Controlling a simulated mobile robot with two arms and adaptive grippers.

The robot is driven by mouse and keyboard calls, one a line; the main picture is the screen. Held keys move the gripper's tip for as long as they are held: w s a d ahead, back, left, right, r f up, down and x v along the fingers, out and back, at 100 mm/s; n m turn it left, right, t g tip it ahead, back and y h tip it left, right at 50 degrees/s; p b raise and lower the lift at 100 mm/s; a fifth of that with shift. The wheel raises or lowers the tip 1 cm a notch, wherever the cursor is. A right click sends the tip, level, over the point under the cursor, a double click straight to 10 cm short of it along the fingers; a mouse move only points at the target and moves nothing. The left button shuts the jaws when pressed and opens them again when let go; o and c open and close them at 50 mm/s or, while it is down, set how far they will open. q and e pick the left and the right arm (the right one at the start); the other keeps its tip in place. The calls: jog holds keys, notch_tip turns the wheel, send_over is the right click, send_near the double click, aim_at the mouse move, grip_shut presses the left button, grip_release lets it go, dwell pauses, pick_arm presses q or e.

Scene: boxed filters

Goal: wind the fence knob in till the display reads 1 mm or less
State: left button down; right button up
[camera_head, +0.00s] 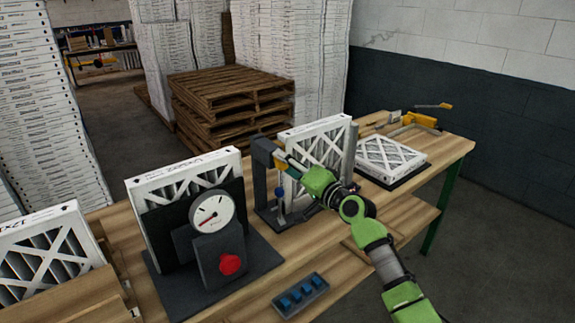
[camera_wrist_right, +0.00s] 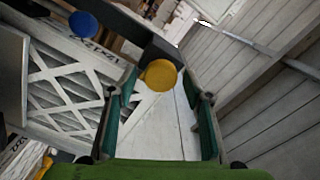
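My right gripper (camera_head: 293,168) reaches in from the right to the dark fixture (camera_head: 262,152) at the table's middle. In the right wrist view its two fingers (camera_wrist_right: 160,88) are spread, with a round yellow knob (camera_wrist_right: 160,75) at or between their tips. I see no clear contact. In the head view the yellow knob (camera_head: 279,157) is partly hidden by the gripper. A blue knob (camera_head: 280,193) hangs lower on this fixture and also shows in the right wrist view (camera_wrist_right: 83,24). I cannot make out a number display. My left gripper is out of view.
A stand at left holds a white dial (camera_head: 212,212) with a red needle and a red knob (camera_head: 230,264). Boxed filters (camera_head: 318,142) stand in the fixtures; another filter (camera_head: 391,157) lies flat at right. A tray (camera_head: 300,295) of blue pieces sits at the table's front.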

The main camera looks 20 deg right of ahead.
jog(key=v, duration=1.2)
dwell(0.4)
